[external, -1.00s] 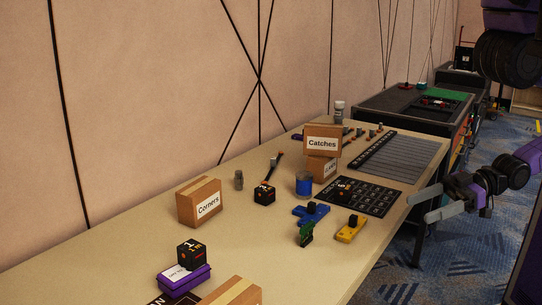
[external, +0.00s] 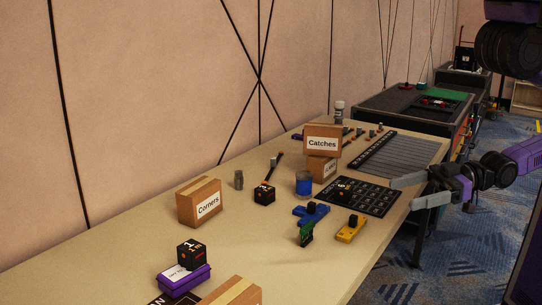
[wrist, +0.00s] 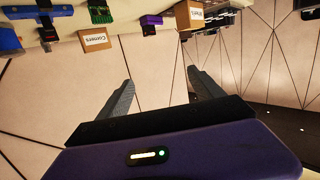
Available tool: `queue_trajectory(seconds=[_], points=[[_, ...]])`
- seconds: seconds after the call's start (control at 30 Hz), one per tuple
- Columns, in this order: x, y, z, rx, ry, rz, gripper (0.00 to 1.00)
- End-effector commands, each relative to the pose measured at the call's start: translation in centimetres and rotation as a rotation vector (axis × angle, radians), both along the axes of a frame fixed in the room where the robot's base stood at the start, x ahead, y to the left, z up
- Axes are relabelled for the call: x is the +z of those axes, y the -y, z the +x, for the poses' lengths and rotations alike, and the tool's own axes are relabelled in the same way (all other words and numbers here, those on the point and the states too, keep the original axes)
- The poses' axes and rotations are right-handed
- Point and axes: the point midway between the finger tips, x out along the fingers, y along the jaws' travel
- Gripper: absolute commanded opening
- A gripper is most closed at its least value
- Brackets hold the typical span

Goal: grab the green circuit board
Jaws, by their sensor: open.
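The green circuit board (external: 306,233) stands on edge on the tan table, in front of a blue part and left of a yellow part in the external view. In the wrist view, which looks upside down, a green piece (wrist: 100,12) that appears to be the board is at the top edge, partly cut off. My gripper (external: 402,193) is open and empty beyond the table's right edge, apart from the board. In the wrist view its two fingers (wrist: 159,76) are spread, with mainly wall beyond them.
The blue part (external: 311,213) and yellow part (external: 350,229) are close to the board. A black grid mat (external: 375,197), a blue cup (external: 304,184), a Corners box (external: 200,202) and a Catches box (external: 322,141) stand around. Bare table (external: 255,245) lies left of the board.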

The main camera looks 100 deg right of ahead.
Motion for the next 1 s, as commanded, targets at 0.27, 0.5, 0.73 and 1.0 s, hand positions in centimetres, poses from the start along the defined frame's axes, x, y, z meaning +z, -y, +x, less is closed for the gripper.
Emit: queue_trajectory(seconds=[0.27, 0.5, 0.73, 1.0], points=[[2.7, 3.2, 9.4, -0.034, 0.084, -0.058, 0.76], [1.8, 7.3, 17.6, -0.116, -0.013, -0.054, 0.76], [1.1, 12.0, 24.8, -0.236, -0.179, 0.018, 0.76], [-0.1, 16.2, 30.5, -0.4, -0.481, 0.21, 0.76]])
